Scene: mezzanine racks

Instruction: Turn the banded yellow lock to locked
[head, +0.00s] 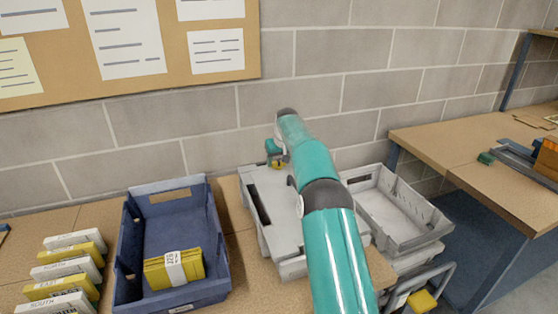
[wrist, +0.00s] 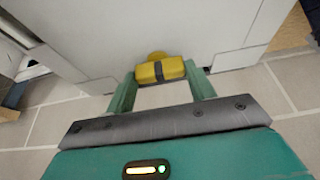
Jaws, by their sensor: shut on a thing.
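The banded yellow lock (wrist: 146,74) is a yellow bar with a dark band around its middle and a rounded yellow base behind it. It sits on the pale face of the grey closed box (wrist: 232,30). In the wrist view the bar lies crosswise, nearly level. My gripper (wrist: 162,78) has one green finger at each end of the bar and is shut on it. In the head view my gripper (head: 275,152) is at the box's far edge. A small yellow part of the lock (head: 277,164) shows there. My arm hides part of the box (head: 265,182).
A blue bin (head: 172,196) holding a yellow banded bundle (head: 172,268) stands left of the box. White and yellow packs (head: 68,265) line the far left. An open grey crate (head: 395,208) stands on the right. A block wall (head: 340,120) rises close behind.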

